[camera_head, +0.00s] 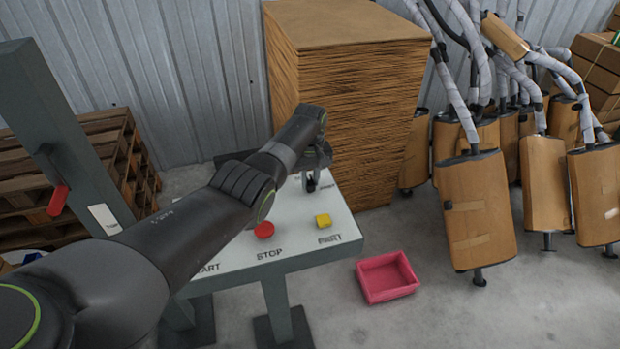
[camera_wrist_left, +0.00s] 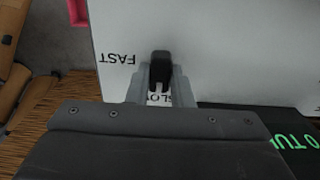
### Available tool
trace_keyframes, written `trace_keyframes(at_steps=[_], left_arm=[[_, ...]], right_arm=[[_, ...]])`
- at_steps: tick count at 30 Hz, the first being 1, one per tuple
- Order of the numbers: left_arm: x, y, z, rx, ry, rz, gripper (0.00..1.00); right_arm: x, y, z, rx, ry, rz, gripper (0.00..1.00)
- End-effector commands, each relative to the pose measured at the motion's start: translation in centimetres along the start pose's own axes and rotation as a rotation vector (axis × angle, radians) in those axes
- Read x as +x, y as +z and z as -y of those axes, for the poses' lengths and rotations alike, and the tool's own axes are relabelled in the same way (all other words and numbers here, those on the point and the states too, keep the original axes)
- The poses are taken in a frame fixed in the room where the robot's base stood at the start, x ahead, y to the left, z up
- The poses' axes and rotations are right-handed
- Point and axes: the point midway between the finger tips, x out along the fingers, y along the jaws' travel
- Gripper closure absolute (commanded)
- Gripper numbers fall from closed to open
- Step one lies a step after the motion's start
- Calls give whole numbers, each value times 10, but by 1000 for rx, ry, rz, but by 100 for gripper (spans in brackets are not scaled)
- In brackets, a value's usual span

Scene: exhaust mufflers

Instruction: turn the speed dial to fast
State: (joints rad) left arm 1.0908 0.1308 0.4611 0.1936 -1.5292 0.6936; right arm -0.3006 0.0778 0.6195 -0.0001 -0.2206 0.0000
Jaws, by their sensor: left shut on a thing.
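The speed dial is a small black knob (camera_wrist_left: 160,68) on the white top of a control panel (camera_head: 290,245). My left gripper (camera_wrist_left: 160,88) is shut on the dial, with one grey finger on each side of it. In the head view the left gripper (camera_head: 314,178) reaches down to the dial at the panel's far end. The FAST label (camera_wrist_left: 117,60) lies left of the dial in the left wrist view. The SLOW label (camera_wrist_left: 158,99) is partly hidden between the fingers. Which label the dial points at I cannot tell. My right gripper is not in view.
A red button (camera_head: 264,230) and a yellow button (camera_head: 323,220) stand on the panel near my left arm. A tall cardboard stack (camera_head: 350,100) rises right behind the panel. A pink bin (camera_head: 387,277) sits on the floor. Wrapped mufflers (camera_head: 475,210) stand at the right.

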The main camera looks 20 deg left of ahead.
Motion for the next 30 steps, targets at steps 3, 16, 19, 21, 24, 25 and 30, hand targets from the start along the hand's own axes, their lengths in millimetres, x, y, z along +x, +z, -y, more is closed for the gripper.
trace_keyframes(at_steps=[3, 16, 19, 21, 24, 25, 30], left_arm=[[0, 0, 0, 9, 1, 0, 100], [-1, 0, 0, 225, 0, 0, 100], [-1, 0, 0, 317, 0, 0, 100], [-1, 0, 0, 383, 0, 0, 100], [-1, 0, 0, 479, 1, 0, 100], [-1, 0, 0, 507, 1, 0, 100], [-1, 0, -1, 669, 1, -1, 100]], right_arm=[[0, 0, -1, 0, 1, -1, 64], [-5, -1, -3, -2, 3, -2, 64], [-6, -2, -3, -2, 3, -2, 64], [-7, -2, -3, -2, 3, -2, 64], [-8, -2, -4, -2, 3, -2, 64], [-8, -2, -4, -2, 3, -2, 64], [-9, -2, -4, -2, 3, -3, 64]])
